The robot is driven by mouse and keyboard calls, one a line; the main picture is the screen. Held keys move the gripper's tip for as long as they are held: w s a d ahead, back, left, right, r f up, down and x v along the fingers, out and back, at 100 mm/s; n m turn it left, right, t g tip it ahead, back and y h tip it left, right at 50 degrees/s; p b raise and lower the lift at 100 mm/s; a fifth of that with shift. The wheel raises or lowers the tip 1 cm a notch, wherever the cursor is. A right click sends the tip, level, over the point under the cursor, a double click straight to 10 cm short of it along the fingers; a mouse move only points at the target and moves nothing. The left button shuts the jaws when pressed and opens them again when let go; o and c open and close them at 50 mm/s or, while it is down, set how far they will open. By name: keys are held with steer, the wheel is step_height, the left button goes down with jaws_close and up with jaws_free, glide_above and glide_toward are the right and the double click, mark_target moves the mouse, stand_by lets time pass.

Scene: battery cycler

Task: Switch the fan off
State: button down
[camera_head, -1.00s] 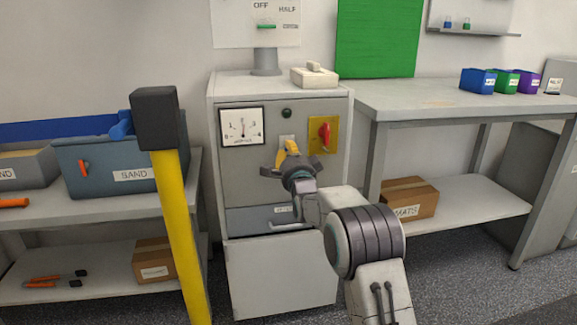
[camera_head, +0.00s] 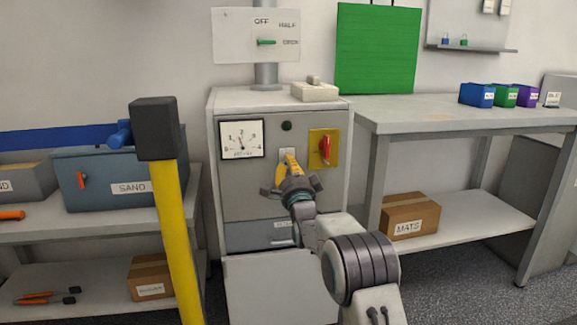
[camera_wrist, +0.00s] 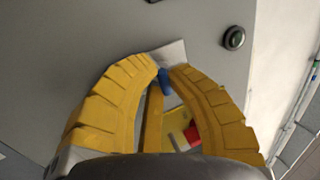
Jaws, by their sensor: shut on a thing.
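A small pale plate (camera_head: 287,154) on the front of the grey cabinet (camera_head: 255,195) carries a small blue lever (camera_wrist: 163,78), seen in the wrist view. My gripper (camera_head: 289,160) is up at this plate. In the wrist view its yellow fingers (camera_wrist: 163,68) are closed around the blue lever, their tips near the pale plate (camera_wrist: 172,53). In the head view the fingers hide the lever and part of the plate. Any label on the plate is unreadable.
A gauge (camera_head: 241,139) is left of the plate, a dark round lamp (camera_head: 287,126) above, and a red knob (camera_head: 325,147) on a yellow plate to the right. A yellow post with a dark top (camera_head: 155,128) stands nearer on the left. A workbench (camera_head: 440,107) is at right.

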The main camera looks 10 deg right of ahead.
steer(key=c, duration=1.4)
jaws_free()
steer(key=shift+v, duration=6)
